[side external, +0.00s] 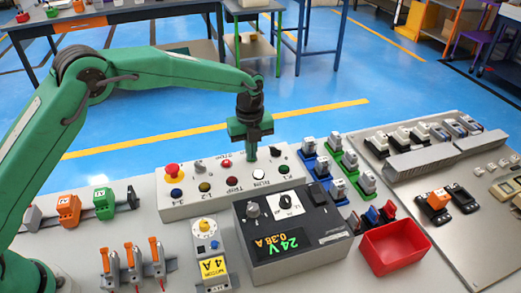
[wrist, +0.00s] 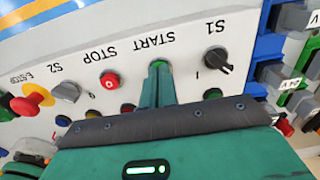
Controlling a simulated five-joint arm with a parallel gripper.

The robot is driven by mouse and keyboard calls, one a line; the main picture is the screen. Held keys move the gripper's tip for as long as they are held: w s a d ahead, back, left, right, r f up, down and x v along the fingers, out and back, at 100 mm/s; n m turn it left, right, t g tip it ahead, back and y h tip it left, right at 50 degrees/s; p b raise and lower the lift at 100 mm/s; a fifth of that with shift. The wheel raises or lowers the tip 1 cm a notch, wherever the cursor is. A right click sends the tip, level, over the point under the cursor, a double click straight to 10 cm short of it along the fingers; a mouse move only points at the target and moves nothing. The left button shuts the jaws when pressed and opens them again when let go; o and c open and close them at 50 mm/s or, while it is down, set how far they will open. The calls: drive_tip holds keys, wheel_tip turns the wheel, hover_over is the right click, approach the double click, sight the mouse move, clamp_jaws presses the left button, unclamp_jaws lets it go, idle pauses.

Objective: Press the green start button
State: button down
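The green start button (wrist: 159,63) shows as a small green edge under the START label in the wrist view, mostly hidden by my fingertips. It sits on the white control box (side external: 205,201). My gripper (side external: 251,156) points down over that spot, between the red stop button (side external: 226,163) and the black S1 selector (side external: 275,151). In the wrist view my gripper (wrist: 157,82) appears as one narrow green shape, its fingers together with nothing held. I cannot tell whether the tips touch the button. In the side view the button is hidden behind my gripper.
A red emergency stop knob (side external: 173,171) stands at the box's left end. Several coloured buttons and lamps line its front row. A grey power supply (side external: 290,238) is close in front. Blue and green terminal blocks (side external: 325,165) stand close on the right.

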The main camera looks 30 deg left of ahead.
drive_tip(key=shift+s+f, duration=0.1)
drive_tip(key=shift+f, duration=0.6)
wheel_tip(320, 180, up, 15)
drive_tip(key=shift+r, duration=0.2)
drive_tip(key=shift+a, duration=0.1)
idle(0.4)
drive_tip(key=s+a+r+n+t, duration=0.3)
drive_tip(key=s+a+r+n, duration=0.8)
drive_tip(key=s+a+n, duration=0.3)
drive_tip(key=s+a+f+n+t, duration=0.1)
drive_tip(key=s+a+f+n, duration=0.1)
drive_tip(key=s+n, duration=0.4)
drive_tip(key=s+a+f+n+t, duration=0.1)
drive_tip(key=s+a+f+n, duration=0.2)
drive_tip(key=s+n, duration=0.4)
drive_tip(key=s+f, duration=0.1)
drive_tip(key=s, duration=0.5)
drive_tip(key=shift+f+t, duration=0.2)
drive_tip(key=shift+t, duration=0.1)
